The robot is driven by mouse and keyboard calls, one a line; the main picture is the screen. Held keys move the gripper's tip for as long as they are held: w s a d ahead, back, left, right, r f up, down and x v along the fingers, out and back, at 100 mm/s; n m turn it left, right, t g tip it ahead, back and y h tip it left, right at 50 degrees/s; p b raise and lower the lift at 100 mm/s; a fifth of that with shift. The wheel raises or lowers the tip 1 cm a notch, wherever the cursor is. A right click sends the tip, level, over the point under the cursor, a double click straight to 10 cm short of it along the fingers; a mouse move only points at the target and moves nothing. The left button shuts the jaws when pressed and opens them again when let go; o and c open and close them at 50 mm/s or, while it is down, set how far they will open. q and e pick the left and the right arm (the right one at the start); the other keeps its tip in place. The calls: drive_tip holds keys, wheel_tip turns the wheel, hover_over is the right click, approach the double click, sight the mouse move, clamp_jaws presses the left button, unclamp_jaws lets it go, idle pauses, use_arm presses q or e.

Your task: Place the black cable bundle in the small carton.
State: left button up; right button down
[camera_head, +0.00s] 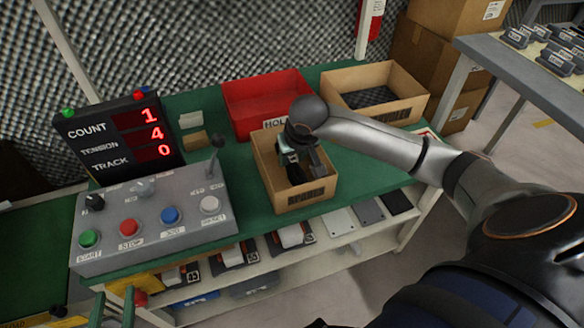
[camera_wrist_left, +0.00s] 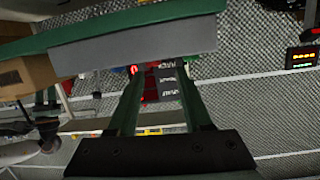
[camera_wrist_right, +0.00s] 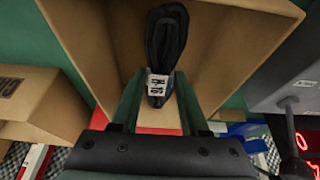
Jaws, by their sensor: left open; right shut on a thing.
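The small carton (camera_head: 271,190) is an open brown box on the green bench; its inner walls fill much of the right wrist view (camera_wrist_right: 230,40). My right gripper (camera_head: 300,160) points down into it from above. It is shut on the black cable bundle (camera_wrist_right: 166,40), a looped black cable with a white label, held inside the carton's walls. Whether the bundle touches the carton floor cannot be told; the gripper mostly hides it in the head view. My left gripper (camera_head: 113,308) is open and empty at the lower left, before the control panel; its fingers show in the left wrist view (camera_wrist_left: 158,85).
A red bin (camera_head: 240,108) and a larger open carton (camera_head: 409,109) stand behind the small carton. A grey control panel (camera_head: 150,232) with a lever and a count display (camera_head: 115,135) are at left. A shelf below holds several items. Bench right of the carton is clear.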

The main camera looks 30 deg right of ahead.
sight(292, 167)
wheel_tip(292, 167, down, 3)
drive_tip(key=shift+f+b, duration=0.15)
drive_tip(key=shift+b, duration=0.15)
use_arm(q)
drive_tip(key=shift+m+t+h, duration=0.3)
drive_tip(key=shift+t, duration=0.6)
drive_tip(key=r, duration=0.2)
drive_tip(key=w+r, duration=0.1)
drive_tip(key=r, duration=0.1)
drive_tip(key=shift+d+r, duration=0.1)
drive_tip(key=shift+r, duration=0.3)
use_arm(e)
drive_tip(key=shift+f, duration=0.15)
drive_tip(key=c, duration=0.8)
unclamp_jaws()
drive_tip(key=shift+c, duration=0.2)
use_arm(q)
drive_tip(key=shift+r+t, duration=0.3)
drive_tip(key=shift+r, duration=0.1)
use_arm(e)
drive_tip(key=o, duration=0.4)
use_arm(q)
drive_tip(key=shift+w, duration=0.1)
